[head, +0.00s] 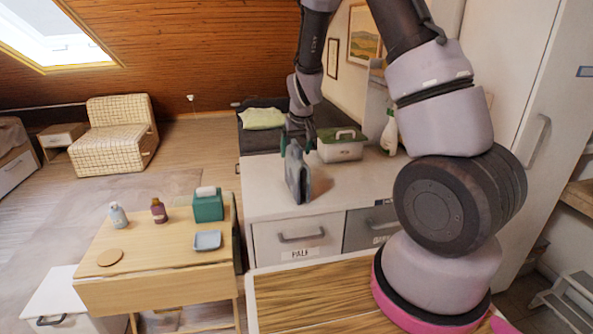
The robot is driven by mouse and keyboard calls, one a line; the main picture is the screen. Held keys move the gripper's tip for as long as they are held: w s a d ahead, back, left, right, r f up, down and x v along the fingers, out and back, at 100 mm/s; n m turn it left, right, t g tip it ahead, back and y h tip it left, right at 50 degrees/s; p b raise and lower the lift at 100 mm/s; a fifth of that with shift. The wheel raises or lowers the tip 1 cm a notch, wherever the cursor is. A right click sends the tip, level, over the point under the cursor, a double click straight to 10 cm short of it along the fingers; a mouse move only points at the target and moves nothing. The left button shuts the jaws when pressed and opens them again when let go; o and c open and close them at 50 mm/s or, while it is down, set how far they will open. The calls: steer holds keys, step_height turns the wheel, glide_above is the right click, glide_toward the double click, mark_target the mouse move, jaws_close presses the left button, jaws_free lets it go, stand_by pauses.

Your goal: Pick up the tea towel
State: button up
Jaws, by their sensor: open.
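I cannot make out a tea towel for certain. A pale yellow-green folded cloth or pillow (262,118) lies on the dark bed behind the white counter. My gripper (297,147) points down over the far part of the counter, its teal fingers apart. A dark grey-blue upright object (298,175) stands on the counter just below and in front of the fingers. I cannot tell what it is, or whether the fingers touch it.
A lidded box (340,150) and a spray bottle (389,135) stand right of my gripper on the white counter (262,200). A wooden table (150,262) at left holds bottles, a green tissue box (208,207), a blue dish (207,240) and a round coaster (110,257).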

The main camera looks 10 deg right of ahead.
steer(key=x, duration=0.3)
steer(key=shift+d+f, duration=0.15)
steer(key=shift+f, duration=0.15)
jaws_close()
steer(key=shift+r, duration=0.15)
